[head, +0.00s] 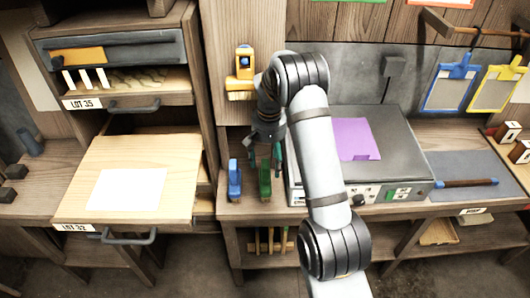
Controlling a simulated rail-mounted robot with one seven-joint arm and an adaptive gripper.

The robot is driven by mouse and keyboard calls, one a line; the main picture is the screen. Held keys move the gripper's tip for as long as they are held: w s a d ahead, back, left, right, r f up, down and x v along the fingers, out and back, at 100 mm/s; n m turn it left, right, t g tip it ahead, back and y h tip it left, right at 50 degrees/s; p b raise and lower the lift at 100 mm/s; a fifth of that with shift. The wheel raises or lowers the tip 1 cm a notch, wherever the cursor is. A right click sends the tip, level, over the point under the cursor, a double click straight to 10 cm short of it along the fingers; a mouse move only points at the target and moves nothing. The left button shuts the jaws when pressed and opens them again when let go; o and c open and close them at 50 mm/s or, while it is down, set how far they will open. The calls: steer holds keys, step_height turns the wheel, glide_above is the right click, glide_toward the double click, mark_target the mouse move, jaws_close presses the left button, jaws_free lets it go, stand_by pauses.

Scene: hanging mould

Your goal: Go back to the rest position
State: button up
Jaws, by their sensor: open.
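My arm reaches up over the workbench and bends down to the left. My gripper (266,148) points down above the back left part of the bench, just behind a green tool (265,181) and a blue tool (235,180) that stand upright. Its fingers are small and partly hidden, and it appears open with nothing held. I cannot tell whether it touches the green tool. A yellow tool (243,75) is on the wooden panel above and left of the gripper.
A grey machine (400,150) with a purple sheet (355,139) stands right of the gripper, partly behind my arm. An open drawer (185,165) labelled LOT 32 juts out at left with white paper (128,189). Blue (450,85) and yellow (494,88) clipboards hang at right.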

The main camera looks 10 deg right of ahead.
mark_target(268, 171)
step_height(268, 171, down, 7)
steer(key=shift+s+f+p, duration=0.1)
steer(key=shift+f+p, duration=0.1)
steer(key=shift+p, duration=0.75)
steer(key=shift+w+r, duration=0.15)
steer(key=shift+w, duration=0.1)
step_height(268, 171, up, 3)
steer(key=shift+s+r+b, duration=0.1)
steer(key=shift+s+b, duration=0.05)
steer(key=shift+b, duration=0.85)
steer(key=shift+s+a, duration=0.1)
steer(key=shift+s, duration=0.2)
